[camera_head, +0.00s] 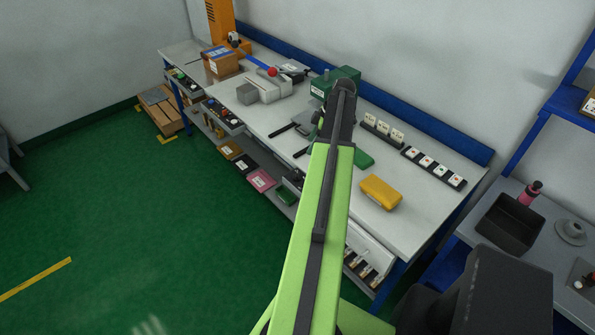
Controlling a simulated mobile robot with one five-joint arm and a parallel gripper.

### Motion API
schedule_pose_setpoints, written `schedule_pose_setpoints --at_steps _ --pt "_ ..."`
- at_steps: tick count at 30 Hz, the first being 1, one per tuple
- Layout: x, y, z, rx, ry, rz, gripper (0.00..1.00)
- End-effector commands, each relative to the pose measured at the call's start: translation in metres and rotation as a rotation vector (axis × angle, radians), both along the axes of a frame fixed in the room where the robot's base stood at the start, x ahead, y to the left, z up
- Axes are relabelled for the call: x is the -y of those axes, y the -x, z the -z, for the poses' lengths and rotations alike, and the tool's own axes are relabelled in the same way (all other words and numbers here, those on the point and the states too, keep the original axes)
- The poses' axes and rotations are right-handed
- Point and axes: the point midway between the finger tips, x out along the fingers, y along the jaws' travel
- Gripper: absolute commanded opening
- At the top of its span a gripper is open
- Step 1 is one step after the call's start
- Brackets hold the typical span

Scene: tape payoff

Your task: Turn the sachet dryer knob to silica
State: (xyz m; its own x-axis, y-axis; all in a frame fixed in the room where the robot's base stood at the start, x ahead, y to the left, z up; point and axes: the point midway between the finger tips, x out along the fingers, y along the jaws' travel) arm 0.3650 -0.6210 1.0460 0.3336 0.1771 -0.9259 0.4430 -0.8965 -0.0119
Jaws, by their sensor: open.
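A dark green box-shaped unit (346,75) with a small pale label on its front stands at the back of the bench, beside and partly behind the end of my arm. It may be the sachet dryer, but I cannot tell for sure. I cannot make out its knob or any silica mark. My gripper (283,146) is open, its two dark fingers apart and pointing left over the bench top, in front of the green unit. I see nothing between the fingers. My arm hides part of the bench.
The bench (415,218) carries a grey block-shaped device (262,90), a cardboard box (222,64), a yellow case (381,191) and racks of small cards (434,167). A blue rail runs along the back. A sink counter (472,236) stands at right. Green floor at left is open.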

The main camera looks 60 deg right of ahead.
Motion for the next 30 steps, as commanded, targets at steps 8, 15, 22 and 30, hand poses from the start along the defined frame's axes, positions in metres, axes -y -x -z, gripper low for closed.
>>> schedule_pose_setpoints --at_steps 8,15,22,30 --pt "0.009 0.011 0.003 0.013 0.009 -0.009 0.58" --pt "0.004 0.003 0.034 0.012 0.008 -0.008 0.58" --pt "-0.005 -0.014 0.082 0.012 0.008 -0.009 0.58" --pt "-0.015 -0.035 0.137 0.012 0.008 -0.008 0.58"
